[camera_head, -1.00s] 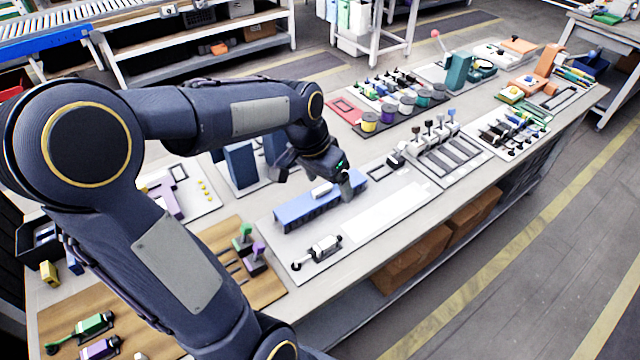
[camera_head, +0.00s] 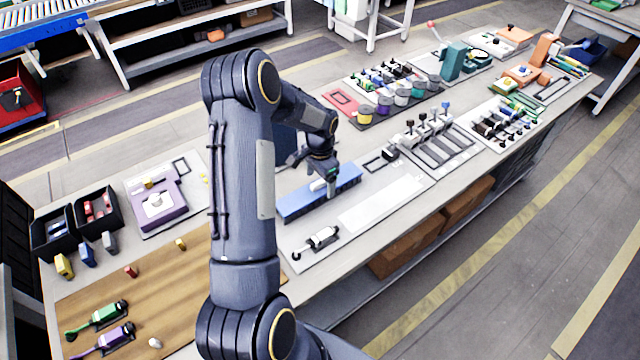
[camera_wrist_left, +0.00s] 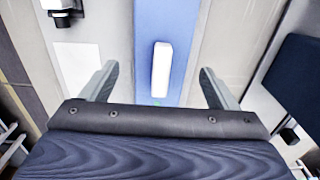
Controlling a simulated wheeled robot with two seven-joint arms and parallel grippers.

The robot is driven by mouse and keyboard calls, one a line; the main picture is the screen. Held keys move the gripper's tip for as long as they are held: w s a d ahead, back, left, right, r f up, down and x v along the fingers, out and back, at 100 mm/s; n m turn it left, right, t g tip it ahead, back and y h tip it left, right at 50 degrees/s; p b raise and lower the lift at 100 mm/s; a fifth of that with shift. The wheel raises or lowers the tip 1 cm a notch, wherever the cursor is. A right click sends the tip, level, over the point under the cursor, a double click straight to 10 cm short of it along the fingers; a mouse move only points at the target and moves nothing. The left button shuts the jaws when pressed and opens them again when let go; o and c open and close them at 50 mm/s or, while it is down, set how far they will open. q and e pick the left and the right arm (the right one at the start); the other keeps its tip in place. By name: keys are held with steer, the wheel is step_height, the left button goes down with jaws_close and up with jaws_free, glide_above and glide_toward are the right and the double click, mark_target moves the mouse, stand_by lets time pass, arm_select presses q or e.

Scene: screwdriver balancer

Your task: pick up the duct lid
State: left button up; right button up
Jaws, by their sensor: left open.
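The duct lid appears to be the long blue bar (camera_head: 298,205) with a small white handle block (camera_head: 318,185) on top, lying on a light mat. In the left wrist view, the blue bar (camera_wrist_left: 166,22) runs away from me and its white handle (camera_wrist_left: 161,68) stands between my fingers. My left gripper (camera_head: 329,189) is over the bar at the handle. In the left wrist view the gripper (camera_wrist_left: 159,68) is open, one finger on each side with a gap to the handle. The head view cannot show the exact height. My right gripper is not in view.
A white and black tool (camera_head: 322,238) and a white strip (camera_head: 383,204) lie in front of the bar. A dark blue upright block (camera_wrist_left: 300,85) stands beside it. A grey slotted rack (camera_head: 437,148) stands to the right. A wooden board (camera_head: 180,290) is at the left.

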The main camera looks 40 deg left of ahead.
arm_select(q)
steer(key=shift+f, duration=0.75)
steer(key=c, duration=1.4)
steer(key=shift+w+r, duration=0.1)
steer(key=shift+r, duration=0.05)
steer(key=shift+a+r, duration=0.1)
steer(key=shift+r, duration=0.2)
step_height(320, 180, up, 2)
steer(key=shift+r+b, duration=0.25)
steer(key=shift+b, duration=0.1)
steer(key=s+d+r+b, duration=0.1)
steer(key=s+d+r, duration=0.2)
steer(key=s+d+r+b, duration=0.1)
steer(key=s+d+r, duration=0.2)
steer(key=d, duration=0.1)
steer(key=s+d+r+b, duration=0.2)
steer(key=s+d+r, duration=0.1)
steer(key=d, duration=0.1)
steer(key=shift+r, duration=0.35)
